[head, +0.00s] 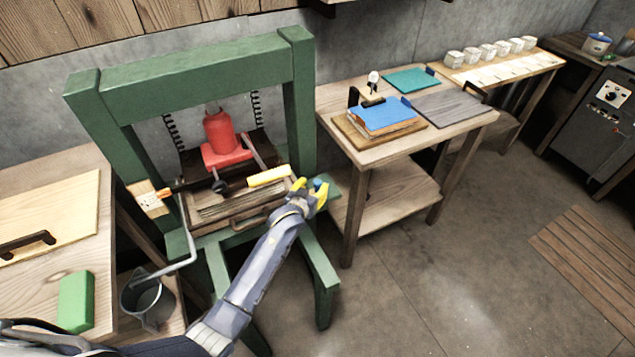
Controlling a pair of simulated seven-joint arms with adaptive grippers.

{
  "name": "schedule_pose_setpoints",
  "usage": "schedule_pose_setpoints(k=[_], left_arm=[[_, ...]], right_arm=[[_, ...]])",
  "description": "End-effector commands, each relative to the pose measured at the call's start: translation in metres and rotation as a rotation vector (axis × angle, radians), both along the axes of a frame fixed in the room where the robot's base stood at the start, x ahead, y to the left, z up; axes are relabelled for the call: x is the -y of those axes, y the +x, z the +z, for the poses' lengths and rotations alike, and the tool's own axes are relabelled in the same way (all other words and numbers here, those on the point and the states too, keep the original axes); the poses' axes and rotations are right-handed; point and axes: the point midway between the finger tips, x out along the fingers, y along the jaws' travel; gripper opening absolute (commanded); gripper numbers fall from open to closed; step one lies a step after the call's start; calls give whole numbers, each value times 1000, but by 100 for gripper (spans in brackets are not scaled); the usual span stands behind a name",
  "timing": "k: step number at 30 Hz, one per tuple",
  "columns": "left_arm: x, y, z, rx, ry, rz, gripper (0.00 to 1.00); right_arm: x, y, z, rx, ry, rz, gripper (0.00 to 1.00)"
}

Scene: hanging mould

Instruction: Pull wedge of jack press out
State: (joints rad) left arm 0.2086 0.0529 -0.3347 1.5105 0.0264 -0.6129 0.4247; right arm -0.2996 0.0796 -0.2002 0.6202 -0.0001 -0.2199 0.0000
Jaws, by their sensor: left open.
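The jack press is a green frame (190,78) with a red jack (219,132) standing inside it. Below the jack, a yellow bar-shaped piece (269,176), which looks like the wedge, lies at the front right of the press bed. A pale block (148,198) sits at the left post; I cannot tell its part in the press. My left gripper (311,190) is open, with yellow fingertips just right of the yellow piece, near the right post. The fingers appear apart from the yellow piece, though the exact gap is unclear. My right gripper is out of view.
A bent grey rod (185,238) hangs at the press's left front, above a metal bucket (148,303). A wooden table (350,150) with books and boards stands to the right. A workbench (40,265) with a green block (76,301) is at left.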

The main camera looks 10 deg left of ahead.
Motion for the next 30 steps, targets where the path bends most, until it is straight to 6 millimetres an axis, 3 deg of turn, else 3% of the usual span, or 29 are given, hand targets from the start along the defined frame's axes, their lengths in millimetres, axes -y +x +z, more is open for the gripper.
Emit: schedule_pose_setpoints(k=[12, 30], left_arm=[[7, 39, -16, 0, 0, 0, 49], [9, 46, -20, 0, 0, 0, 47]], right_arm=[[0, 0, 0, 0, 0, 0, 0], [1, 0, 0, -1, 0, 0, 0]])
